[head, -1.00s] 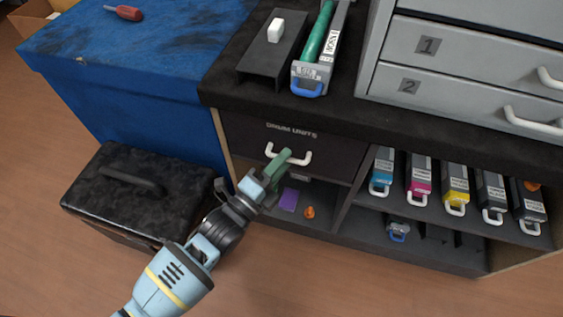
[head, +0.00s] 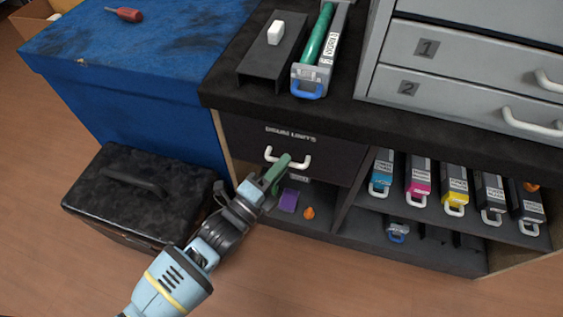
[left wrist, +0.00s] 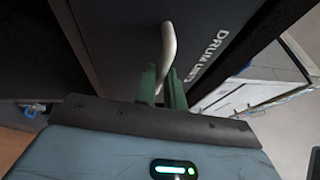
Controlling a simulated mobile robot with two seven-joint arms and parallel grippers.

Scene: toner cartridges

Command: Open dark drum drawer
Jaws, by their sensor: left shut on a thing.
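The dark drum drawer (head: 330,158), lettered for drum units, sits under the black countertop in the head view and looks shut. Its white handle (head: 303,162) is on the front. My left gripper (head: 283,163) reaches it from the lower left, with green fingers over the handle's middle. In the left wrist view the gripper (left wrist: 163,88) is shut on the white handle (left wrist: 168,45), which passes between the fingers. The drawer front (left wrist: 140,30) fills the upper part of that view. My right gripper is not in view.
Below the drawer is an open shelf with a purple block (head: 289,200) and an orange piece (head: 309,213). Toner cartridges (head: 420,182) stand on the right shelf. A black case (head: 135,195) is on the floor at left, beside a blue cabinet (head: 130,110).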

